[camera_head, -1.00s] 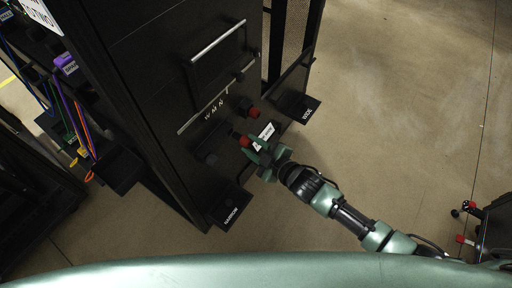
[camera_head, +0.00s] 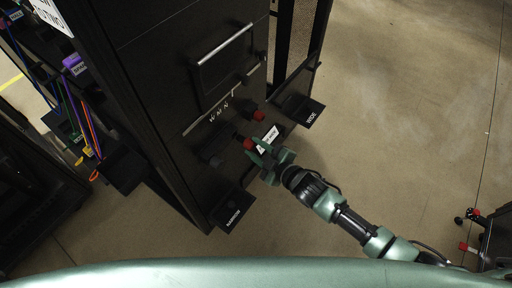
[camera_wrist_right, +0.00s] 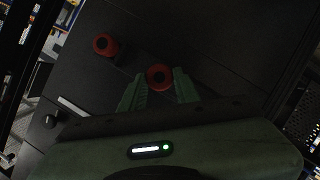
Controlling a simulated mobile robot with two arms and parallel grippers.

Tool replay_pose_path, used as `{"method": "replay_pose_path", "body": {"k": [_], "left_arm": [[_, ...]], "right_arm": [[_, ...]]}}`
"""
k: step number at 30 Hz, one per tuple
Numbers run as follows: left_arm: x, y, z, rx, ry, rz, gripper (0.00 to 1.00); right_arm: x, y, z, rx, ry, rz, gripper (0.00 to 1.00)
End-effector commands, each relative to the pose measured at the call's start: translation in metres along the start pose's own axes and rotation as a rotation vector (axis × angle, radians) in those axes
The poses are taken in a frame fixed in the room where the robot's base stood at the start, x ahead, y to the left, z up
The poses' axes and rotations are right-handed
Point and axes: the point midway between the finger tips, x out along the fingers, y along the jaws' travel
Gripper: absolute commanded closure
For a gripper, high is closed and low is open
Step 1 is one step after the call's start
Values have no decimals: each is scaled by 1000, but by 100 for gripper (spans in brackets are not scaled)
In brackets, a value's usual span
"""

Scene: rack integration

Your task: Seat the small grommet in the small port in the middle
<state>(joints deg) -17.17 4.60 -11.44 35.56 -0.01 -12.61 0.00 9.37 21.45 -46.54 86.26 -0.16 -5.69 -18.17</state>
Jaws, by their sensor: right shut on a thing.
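My right gripper (camera_head: 264,160) is at the front of the black rack cabinet (camera_head: 150,90), by its lower panel. It is shut on a red-rimmed round grommet (camera_head: 248,144). In the right wrist view the grommet (camera_wrist_right: 159,77) shows between the fingertips as a red ring with a dark centre. It is close to the panel, but I cannot tell whether it touches or enters a port. A second red-ended piece (camera_head: 259,116) sits on the panel above it. The middle port is hidden behind the grommet and gripper. My left gripper is not in view.
Letters (camera_head: 219,110) and a metal handle (camera_head: 225,45) are on the panel. A bin marked WIDE (camera_head: 303,108) and one marked NARROW (camera_head: 234,208) stick out either side of my right gripper. Coloured cables (camera_head: 88,125) hang at left. Open floor (camera_head: 400,120) lies right.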

Motion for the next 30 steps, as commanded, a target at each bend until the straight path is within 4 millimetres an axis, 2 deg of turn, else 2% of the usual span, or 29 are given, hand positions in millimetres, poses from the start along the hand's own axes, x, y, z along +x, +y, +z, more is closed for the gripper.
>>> {"method": "replay_pose_path", "body": {"k": [30], "left_arm": [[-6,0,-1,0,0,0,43]], "right_arm": [[0,1,-1,1,1,0,100]]}}
